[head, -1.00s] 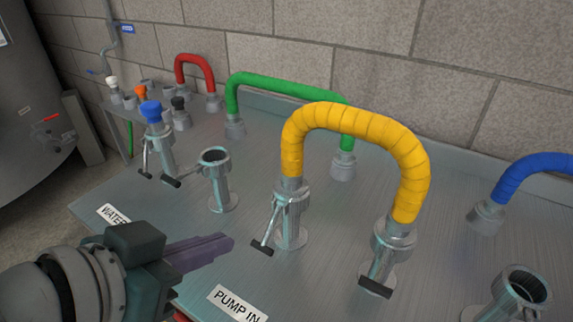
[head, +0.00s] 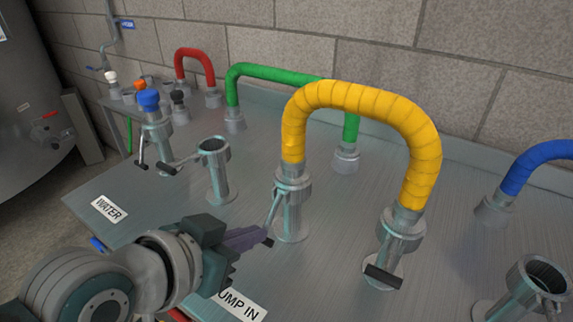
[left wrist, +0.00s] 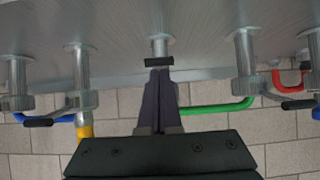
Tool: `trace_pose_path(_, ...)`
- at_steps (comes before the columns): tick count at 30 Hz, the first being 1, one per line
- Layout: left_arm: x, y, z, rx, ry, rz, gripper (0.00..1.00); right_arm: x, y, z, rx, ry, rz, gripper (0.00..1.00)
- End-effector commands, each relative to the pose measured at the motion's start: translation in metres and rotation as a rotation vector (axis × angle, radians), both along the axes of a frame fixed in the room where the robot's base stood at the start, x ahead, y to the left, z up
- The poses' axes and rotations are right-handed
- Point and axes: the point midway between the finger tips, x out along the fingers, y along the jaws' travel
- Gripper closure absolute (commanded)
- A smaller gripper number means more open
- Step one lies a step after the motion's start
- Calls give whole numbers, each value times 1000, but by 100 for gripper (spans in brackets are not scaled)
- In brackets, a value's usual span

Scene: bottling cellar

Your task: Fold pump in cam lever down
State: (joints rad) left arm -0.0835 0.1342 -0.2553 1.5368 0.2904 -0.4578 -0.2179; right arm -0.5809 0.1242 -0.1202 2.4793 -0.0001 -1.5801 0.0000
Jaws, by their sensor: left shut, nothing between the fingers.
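The pump in port (head: 291,213) stands behind the PUMP IN label (head: 241,304), with one end of the yellow hose (head: 360,97) seated on it. Its cam lever (head: 274,207) slants down and outward from the collar, ending in a black grip. My left gripper (head: 262,236) is shut and empty, its purple fingertips at that grip in the head view. In the left wrist view, the black grip (left wrist: 159,62) lies right at the tips of my closed fingers (left wrist: 159,75); whether they touch I cannot tell. My right gripper is out of view.
The yellow hose's other port (head: 392,250) stands to the right with its own lever. An open port (head: 217,172) and a blue-capped port (head: 155,130) stand to the left. A green pipe (head: 270,76) runs behind.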

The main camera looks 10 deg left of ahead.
Motion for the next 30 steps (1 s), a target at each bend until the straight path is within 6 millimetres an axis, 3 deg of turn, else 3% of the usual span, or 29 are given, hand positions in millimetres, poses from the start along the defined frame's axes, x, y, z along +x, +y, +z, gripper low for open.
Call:
trace_pose_path(7,3,-1,-23,-35,-102,-4,100,0,0,-33,0,-1,0,24)
trace_pose_path(14,13,-5,-33,-37,-102,-1,100,0,0,-32,0,0,0,24)
trace_pose_path(30,13,-5,-25,-37,-100,-1,100,0,1,-22,6,-2,-3,24)
